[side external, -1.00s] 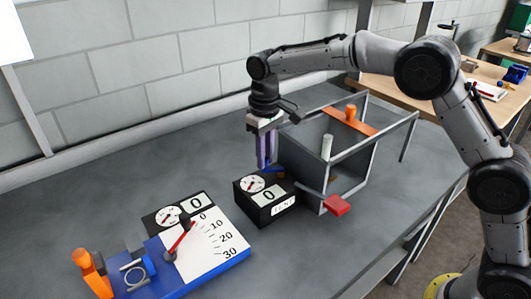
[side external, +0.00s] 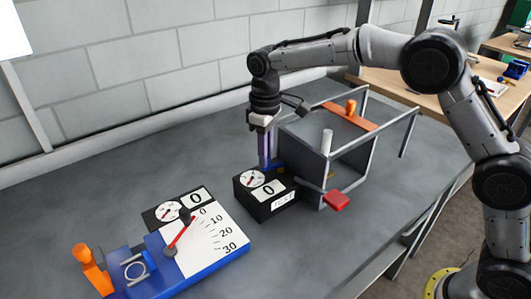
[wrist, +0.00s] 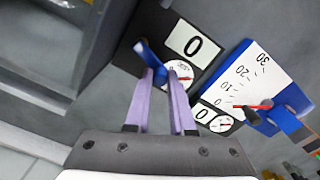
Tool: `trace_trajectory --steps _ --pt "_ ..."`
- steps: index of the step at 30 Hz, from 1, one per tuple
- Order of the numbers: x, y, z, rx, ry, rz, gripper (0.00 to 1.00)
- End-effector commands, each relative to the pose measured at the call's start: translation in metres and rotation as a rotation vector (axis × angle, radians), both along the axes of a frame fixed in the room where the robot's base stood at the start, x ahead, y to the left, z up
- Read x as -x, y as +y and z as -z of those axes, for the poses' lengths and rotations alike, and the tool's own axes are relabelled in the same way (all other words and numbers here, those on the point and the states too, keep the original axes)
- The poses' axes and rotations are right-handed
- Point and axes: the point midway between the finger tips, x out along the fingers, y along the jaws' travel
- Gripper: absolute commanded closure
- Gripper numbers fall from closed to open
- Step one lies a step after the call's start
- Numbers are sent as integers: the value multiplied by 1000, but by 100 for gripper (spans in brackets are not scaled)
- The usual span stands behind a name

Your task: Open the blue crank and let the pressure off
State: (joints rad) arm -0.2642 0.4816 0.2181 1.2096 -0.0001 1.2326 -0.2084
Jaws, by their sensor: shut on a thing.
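My gripper (side external: 265,166) points down at the back of the black box, beside the grey frame. In the wrist view my gripper's lilac fingers (wrist: 162,76) are close together at the blue crank (wrist: 147,53), shut on it. The black TEST box (side external: 262,205) carries a round dial (side external: 252,179) and a display reading 0 (side external: 267,190). Part of the dial is hidden by the fingers in the wrist view.
The grey open frame (side external: 321,165) stands right of the box, with an orange crossbar (side external: 350,116) and a red block (side external: 336,201). Left of the box is a blue base (side external: 204,270) with a 0–30 scale, a red pointer (side external: 179,237) near 0 and an orange handle (side external: 91,268).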

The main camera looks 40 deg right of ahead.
Motion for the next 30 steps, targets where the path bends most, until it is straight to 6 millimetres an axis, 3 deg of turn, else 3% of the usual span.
trace_trajectory --steps 1,2,3,12,17,30 --pt "0 0 -2 0 -1 1 100" --pt "0 0 -2 0 -1 1 73" --pt "0 0 -2 0 -1 1 66" --pt "0 0 -1 0 -1 1 65" --pt "-1 0 -13 -1 -4 1 65" --pt "-1 0 -102 -2 -6 1 65"
